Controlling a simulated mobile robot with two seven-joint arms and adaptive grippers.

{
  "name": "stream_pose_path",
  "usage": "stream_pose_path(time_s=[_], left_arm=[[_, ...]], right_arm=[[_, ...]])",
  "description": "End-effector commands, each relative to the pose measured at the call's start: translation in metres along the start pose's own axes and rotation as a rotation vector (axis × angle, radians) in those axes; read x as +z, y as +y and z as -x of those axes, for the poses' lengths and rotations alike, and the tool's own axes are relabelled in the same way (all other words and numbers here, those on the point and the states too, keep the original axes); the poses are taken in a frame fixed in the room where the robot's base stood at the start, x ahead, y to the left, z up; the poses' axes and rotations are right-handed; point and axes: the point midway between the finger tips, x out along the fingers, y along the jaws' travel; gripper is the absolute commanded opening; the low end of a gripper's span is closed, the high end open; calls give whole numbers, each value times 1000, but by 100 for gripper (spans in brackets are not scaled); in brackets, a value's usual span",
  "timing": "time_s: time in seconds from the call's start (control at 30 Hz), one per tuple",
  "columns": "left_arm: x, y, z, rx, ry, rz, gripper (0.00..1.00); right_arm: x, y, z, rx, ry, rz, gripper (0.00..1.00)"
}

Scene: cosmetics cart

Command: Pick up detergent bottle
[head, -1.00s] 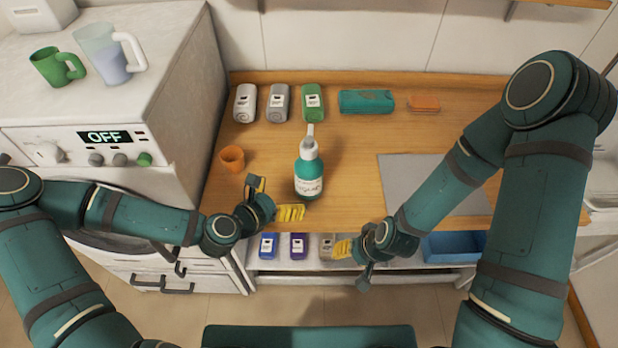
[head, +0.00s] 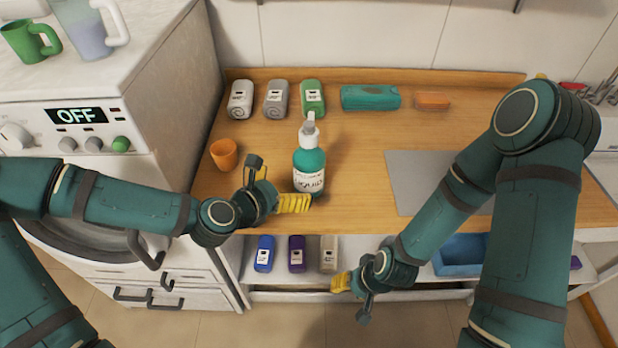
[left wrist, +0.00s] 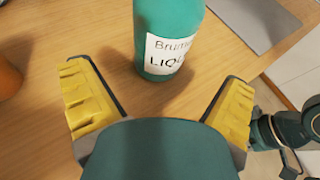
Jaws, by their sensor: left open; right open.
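The detergent bottle (head: 310,168) is teal with a white label and a pale pump top. It stands upright on the wooden counter. My left gripper (head: 277,187) is open at the bottle's lower left, close to its base. In the left wrist view the bottle (left wrist: 168,35) stands just beyond and between the two spread yellow fingers of my left gripper (left wrist: 158,97), with nothing held; its top is cut off. My right gripper (head: 351,294) is open and empty, low in front of the counter's edge, well away from the bottle.
Several small containers stand along the back, with a teal pack (head: 370,97) and an orange block (head: 432,100). An orange cup (head: 224,153) stands left of the bottle. A grey mat (head: 425,175) lies right. The lower shelf holds small bottles and a blue bin (head: 462,256).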

Motion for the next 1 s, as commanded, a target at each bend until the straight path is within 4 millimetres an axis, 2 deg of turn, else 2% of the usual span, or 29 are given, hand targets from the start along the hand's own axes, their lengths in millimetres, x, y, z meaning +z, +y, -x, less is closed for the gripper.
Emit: stream_pose_path(time_s=[0.03,0.1,0.43,0.73,1.0], left_arm=[[-4,-1,-2,0,-1,-4,100],[-2,-2,-15,-2,-1,-2,100],[2,-2,-37,-2,-1,-1,100],[5,-3,-75,-3,0,0,100],[7,-2,-82,-1,0,0,100]], right_arm=[[2,3,-10,0,-3,1,47],[2,5,-13,0,-2,2,47],[1,8,-22,0,2,3,47],[-1,13,-35,0,9,4,47],[-1,13,-36,0,10,4,47]])
